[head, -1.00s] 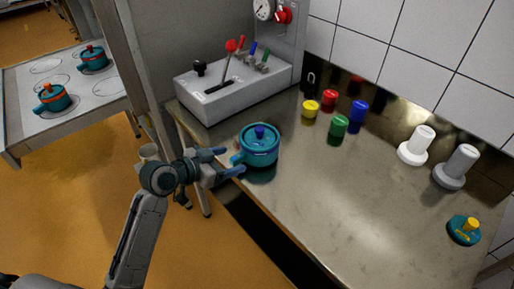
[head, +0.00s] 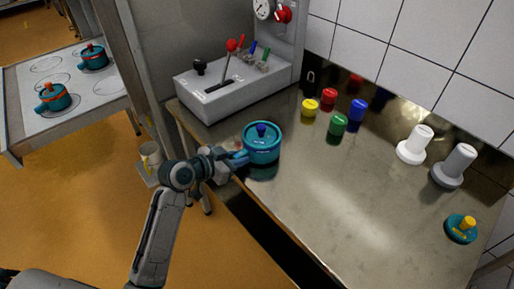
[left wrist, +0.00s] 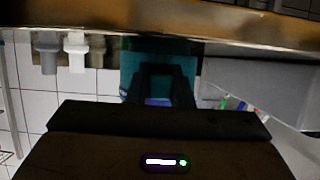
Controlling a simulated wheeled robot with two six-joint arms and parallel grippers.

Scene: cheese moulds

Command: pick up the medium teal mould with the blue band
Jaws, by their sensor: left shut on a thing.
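The teal mould with the blue band (head: 262,149) stands upright at the left edge of the worktop (head: 335,210), with a dark blue knob on top and a stub handle on its left side. My left gripper (head: 239,158) is at that side, its fingers closed together on the handle. In the left wrist view the picture is upside down; the teal mould (left wrist: 150,62) fills the space just beyond my dark fingers, with a strip of blue between them. The handle itself is mostly hidden by the fingers. My right gripper is not in view.
A grey lever box (head: 235,85) stands close behind the mould. Yellow (head: 309,108), red, green and blue cylinders stand to the right, then white (head: 415,146) and grey pieces. A teal piece with a yellow knob (head: 461,229) lies far right.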

